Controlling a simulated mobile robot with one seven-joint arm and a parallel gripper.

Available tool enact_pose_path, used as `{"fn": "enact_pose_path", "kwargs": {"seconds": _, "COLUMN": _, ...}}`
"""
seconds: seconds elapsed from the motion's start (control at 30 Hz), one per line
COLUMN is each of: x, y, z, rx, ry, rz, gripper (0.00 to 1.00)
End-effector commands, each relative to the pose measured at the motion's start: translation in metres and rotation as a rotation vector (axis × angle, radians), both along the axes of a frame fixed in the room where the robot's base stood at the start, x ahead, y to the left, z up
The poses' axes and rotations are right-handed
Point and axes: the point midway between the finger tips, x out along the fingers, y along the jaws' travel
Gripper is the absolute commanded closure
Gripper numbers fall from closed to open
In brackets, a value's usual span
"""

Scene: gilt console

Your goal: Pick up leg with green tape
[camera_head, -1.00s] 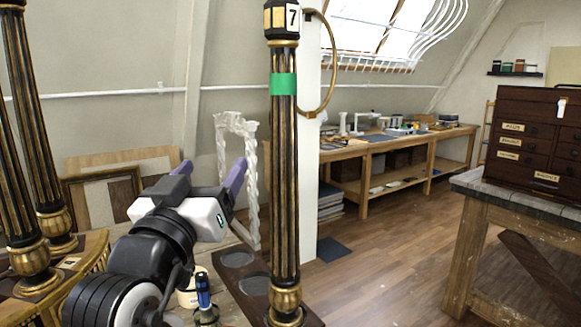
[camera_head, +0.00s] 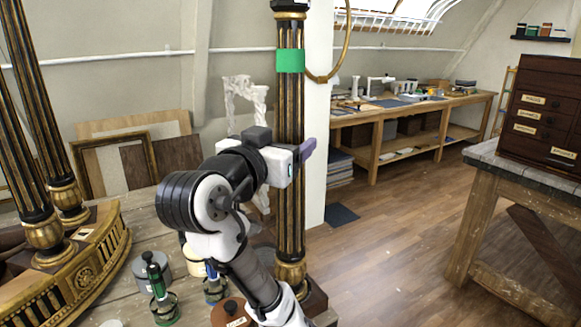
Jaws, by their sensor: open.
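The leg with green tape (camera_head: 290,105) is a dark fluted post with gilt edges, standing upright on a dark base. Its green tape band (camera_head: 291,60) is near the top of the view, and its gilt foot shows below. My gripper (camera_head: 307,150) is at the leg's mid-height, well below the tape, and its body covers part of the leg. One purple finger shows at the leg's right side; the other is hidden. The jaws are open. I cannot tell whether the leg is between them.
The gilt console (camera_head: 85,275) with two more dark legs stands at left. A jar with a green-handled tool (camera_head: 160,290) and small pots are on the near bench. A workbench with a dark drawer chest (camera_head: 540,120) is at right. Wooden floor (camera_head: 385,245) is clear between.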

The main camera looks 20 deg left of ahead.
Motion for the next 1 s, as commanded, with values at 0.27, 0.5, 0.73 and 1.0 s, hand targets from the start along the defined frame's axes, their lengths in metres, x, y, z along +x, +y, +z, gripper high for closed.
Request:
{"fn": "enact_pose_path", "kwargs": {"seconds": 0.27, "x": 0.029, "y": -0.002, "z": 0.004, "rx": -0.003, "ry": 0.003, "rz": -0.003, "gripper": 0.28}}
{"fn": "enact_pose_path", "kwargs": {"seconds": 0.5, "x": 0.055, "y": -0.002, "z": 0.000, "rx": -0.002, "ry": 0.001, "rz": 0.000, "gripper": 0.28}}
{"fn": "enact_pose_path", "kwargs": {"seconds": 0.73, "x": 0.056, "y": -0.002, "z": -0.001, "rx": -0.001, "ry": 0.000, "rz": 0.001, "gripper": 0.28}}
{"fn": "enact_pose_path", "kwargs": {"seconds": 1.0, "x": 0.055, "y": -0.002, "z": -0.001, "rx": -0.001, "ry": -0.001, "rz": 0.001, "gripper": 0.62}}
